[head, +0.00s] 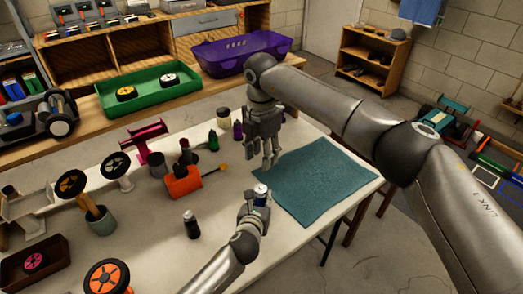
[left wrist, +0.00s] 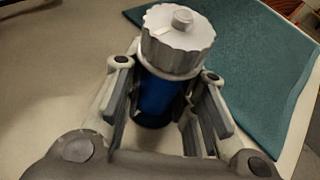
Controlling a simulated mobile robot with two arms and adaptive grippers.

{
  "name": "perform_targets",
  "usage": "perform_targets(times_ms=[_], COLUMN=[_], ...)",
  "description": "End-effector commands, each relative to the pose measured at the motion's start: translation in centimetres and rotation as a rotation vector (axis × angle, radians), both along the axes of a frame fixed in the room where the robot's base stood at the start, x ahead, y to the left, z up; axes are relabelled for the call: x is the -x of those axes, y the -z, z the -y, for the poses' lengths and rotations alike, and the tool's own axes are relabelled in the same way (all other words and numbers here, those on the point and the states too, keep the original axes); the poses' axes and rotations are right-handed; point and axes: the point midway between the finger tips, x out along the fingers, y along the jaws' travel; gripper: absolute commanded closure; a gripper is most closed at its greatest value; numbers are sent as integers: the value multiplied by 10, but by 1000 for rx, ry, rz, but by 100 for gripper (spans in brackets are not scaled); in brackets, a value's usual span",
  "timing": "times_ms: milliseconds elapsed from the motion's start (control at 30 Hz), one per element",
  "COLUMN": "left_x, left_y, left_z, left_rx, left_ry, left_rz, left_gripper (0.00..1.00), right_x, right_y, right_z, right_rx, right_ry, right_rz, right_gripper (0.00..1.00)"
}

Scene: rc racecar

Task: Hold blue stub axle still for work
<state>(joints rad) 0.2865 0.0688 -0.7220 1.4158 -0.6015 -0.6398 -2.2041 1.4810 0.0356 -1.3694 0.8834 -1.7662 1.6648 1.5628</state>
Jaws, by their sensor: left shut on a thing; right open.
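The blue stub axle (head: 260,194) is a short blue cylinder with a ribbed grey metal cap. It stands upright between the fingers of my left gripper (head: 252,204), which is shut on it, at the left edge of the teal mat. In the left wrist view the axle (left wrist: 158,100) shows its grey cap on top, with the blue body partly hidden by the fingers of my left gripper (left wrist: 165,110). My right gripper (head: 270,160) is open and empty, pointing down above the table's far side, apart from the axle.
The teal mat (head: 320,182) lies bare to the right of the axle. A dark bottle (head: 192,226) stands to the left. An orange block (head: 183,183) and small bottles stand farther back. A green tray (head: 145,90) and a purple bin (head: 240,52) are on the back bench.

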Motion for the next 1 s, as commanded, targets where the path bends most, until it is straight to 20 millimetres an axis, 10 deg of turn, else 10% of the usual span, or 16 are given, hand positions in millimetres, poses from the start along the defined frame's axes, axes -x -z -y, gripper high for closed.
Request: perform_targets(times_ms=[33, 67, 233, 667, 1000], left_x=[0, 0, 0, 4, 46], left_y=[0, 0, 0, -2, -19], left_z=[0, 0, 0, -1, -9], left_rx=[0, 0, 0, 0, 0], left_ry=[0, 0, 0, 0, 2], left_rz=[0, 0, 0, 1, 1], left_gripper=[99, 71, 49, 49, 49], right_x=[0, 0, 0, 0, 0], right_y=[0, 0, 0, 1, 0], right_z=[0, 0, 0, 0, 0], right_rx=[0, 0, 0, 0, 0], right_ry=[0, 0, 0, 0, 0], right_rz=[0, 0, 0, 0, 0], right_gripper=[58, 58, 58, 58, 58])
